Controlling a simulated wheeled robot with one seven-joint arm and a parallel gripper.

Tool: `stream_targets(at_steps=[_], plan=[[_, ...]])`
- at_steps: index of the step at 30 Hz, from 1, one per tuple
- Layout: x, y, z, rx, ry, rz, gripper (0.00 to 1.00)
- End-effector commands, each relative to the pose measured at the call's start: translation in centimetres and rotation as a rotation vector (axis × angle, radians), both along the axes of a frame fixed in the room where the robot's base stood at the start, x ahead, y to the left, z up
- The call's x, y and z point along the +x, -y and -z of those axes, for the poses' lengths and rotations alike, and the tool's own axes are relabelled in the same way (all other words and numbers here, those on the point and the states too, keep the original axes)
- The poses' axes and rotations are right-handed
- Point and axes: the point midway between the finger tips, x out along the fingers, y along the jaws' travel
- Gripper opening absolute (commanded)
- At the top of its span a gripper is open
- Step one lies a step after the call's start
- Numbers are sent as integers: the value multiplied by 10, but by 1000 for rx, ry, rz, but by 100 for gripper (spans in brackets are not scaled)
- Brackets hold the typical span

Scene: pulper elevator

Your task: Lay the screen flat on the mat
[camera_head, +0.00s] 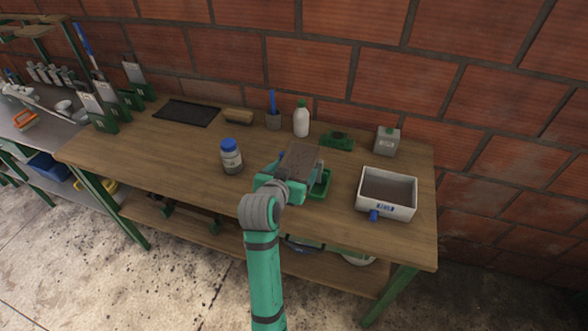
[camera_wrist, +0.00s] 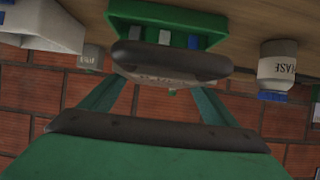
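The screen (camera_head: 301,160) appears as a brown-grey flat panel, tilted up above the table at the end of my gripper (camera_head: 284,184). My gripper is over the middle of the table and appears shut on the panel's near end; the contact is partly hidden. In the wrist view, which is upside down, a dark rounded edge with small lettering (camera_wrist: 170,65) lies across the ends of the green fingers. The black mat (camera_head: 187,112) lies flat at the back left of the table, bare and well apart from my gripper.
A green rack (camera_head: 321,185) stands just beyond my gripper. A blue-capped jar (camera_head: 231,157) is on the left. A brush (camera_head: 238,115), blue-handled cup (camera_head: 273,118) and white bottle (camera_head: 301,120) stand along the back. A white bin (camera_head: 386,193) is on the right. The wood (camera_head: 178,145) before the mat is clear.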

Motion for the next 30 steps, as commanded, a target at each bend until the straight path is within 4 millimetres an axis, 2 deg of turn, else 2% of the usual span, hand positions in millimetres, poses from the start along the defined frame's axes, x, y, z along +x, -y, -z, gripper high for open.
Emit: stream_targets(at_steps=[10, 15, 30], plan=[[0, 0, -1, 1, 0, 0, 97], [-1, -1, -12, 2, 3, 0, 97], [-82, -27, -51, 1, 3, -2, 97]])
